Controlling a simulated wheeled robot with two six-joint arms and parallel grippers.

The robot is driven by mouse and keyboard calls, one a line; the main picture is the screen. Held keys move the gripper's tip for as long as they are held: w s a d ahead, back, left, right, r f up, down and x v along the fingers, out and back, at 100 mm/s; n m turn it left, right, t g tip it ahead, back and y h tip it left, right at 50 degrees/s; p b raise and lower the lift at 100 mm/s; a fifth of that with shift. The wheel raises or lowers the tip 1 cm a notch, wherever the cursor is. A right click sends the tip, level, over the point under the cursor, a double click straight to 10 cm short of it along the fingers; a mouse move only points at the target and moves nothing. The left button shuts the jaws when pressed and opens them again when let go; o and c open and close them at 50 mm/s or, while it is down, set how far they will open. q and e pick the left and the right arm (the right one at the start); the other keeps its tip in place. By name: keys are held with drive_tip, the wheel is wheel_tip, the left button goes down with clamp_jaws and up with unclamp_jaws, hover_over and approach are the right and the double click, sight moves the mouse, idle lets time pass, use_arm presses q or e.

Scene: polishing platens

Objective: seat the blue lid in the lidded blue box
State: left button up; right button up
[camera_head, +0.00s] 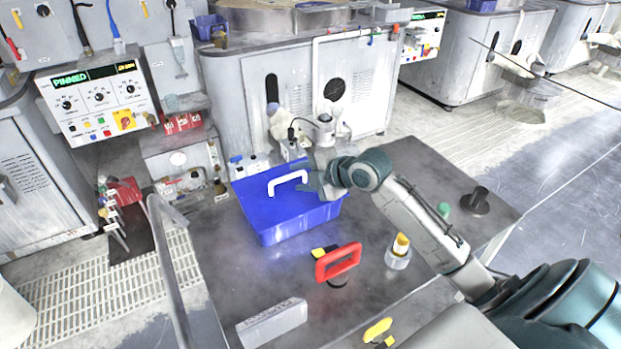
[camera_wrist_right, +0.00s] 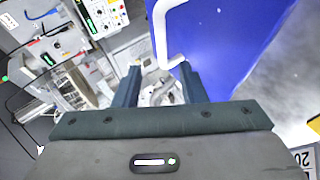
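The blue box (camera_head: 291,226) stands on the grey table, left of its middle. The blue lid (camera_head: 262,194) with its white handle (camera_head: 287,177) lies over the box's top; I cannot tell whether it is fully down in the rim. My right gripper (camera_head: 312,183) is at the lid's back right, close beside the handle. In the right wrist view, the two fingers of this gripper (camera_wrist_right: 159,78) stand apart with nothing held between them. The blue lid (camera_wrist_right: 215,40) and white handle (camera_wrist_right: 161,35) are at their right, the handle's end near the right fingertip. My left gripper is not in view.
The table (camera_head: 330,310) also bears a red-handled tool (camera_head: 338,262), a metal cup with a yellow piece (camera_head: 398,252), a grey block (camera_head: 272,323), a yellow-handled item (camera_head: 378,330) and a dark peg (camera_head: 477,201). Machines stand behind. My right arm crosses the table's right side.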

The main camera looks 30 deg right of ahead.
drive_tip(key=shift+v, duration=1.45)
drive_tip(key=shift+r, duration=0.15)
